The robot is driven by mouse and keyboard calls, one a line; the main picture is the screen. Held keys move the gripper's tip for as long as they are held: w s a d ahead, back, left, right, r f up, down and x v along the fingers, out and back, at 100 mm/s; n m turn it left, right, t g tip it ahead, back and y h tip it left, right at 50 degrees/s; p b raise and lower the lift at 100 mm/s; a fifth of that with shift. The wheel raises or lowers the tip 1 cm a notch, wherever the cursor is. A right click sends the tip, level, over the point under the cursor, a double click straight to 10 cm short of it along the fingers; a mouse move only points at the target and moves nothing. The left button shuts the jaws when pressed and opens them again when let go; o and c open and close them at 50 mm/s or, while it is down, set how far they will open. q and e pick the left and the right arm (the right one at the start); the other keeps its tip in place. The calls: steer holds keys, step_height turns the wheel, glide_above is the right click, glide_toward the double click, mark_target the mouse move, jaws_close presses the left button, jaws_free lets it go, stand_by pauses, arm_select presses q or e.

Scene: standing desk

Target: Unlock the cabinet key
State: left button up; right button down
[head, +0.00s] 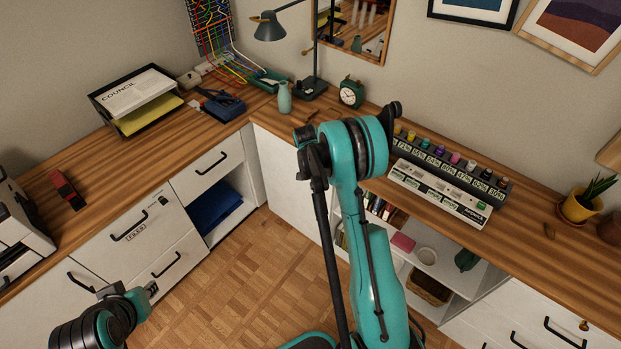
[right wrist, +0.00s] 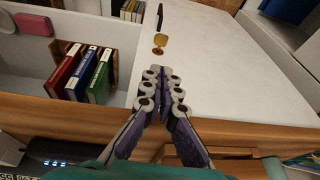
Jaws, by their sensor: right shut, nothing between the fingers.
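In the right wrist view a brass key (right wrist: 160,41) stands out from a round brass lock on a white cabinet door (right wrist: 220,60). My right gripper (right wrist: 163,75) is shut and empty. Its fingertips appear just short of the key, with a small gap in the picture; the true depth is hard to tell. In the head view the white door (head: 285,165) is partly behind my right arm, which hides the key and right gripper. My left gripper (head: 150,289) is low at the left, clear of the drawers; its finger opening is too small to judge.
Books (right wrist: 85,72) stand in the open shelf beside the door. A black handle (right wrist: 160,16) is beyond the key. The wooden desktop edge (right wrist: 255,130) runs close by the right gripper. A control panel (head: 438,192) sits on the right desk. The floor (head: 235,270) is clear.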

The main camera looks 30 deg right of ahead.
steer(key=b, duration=0.4)
glide_toward(316, 191)
steer(key=x, duration=0.2)
steer(key=d+x, duration=0.1)
steer(key=x, duration=0.2)
steer(key=shift+w+f, duration=0.15)
steer(key=shift+f, duration=0.6)
steer(key=shift+w+a+f+g+b, duration=0.2)
steer(key=shift+w+f+g+b, duration=0.15)
steer(key=shift+f+g+b, duration=0.4)
steer(key=shift+s+r, duration=0.1)
steer(key=shift+r, duration=0.25)
steer(key=shift+t, duration=0.25)
steer(key=shift+s, duration=0.1)
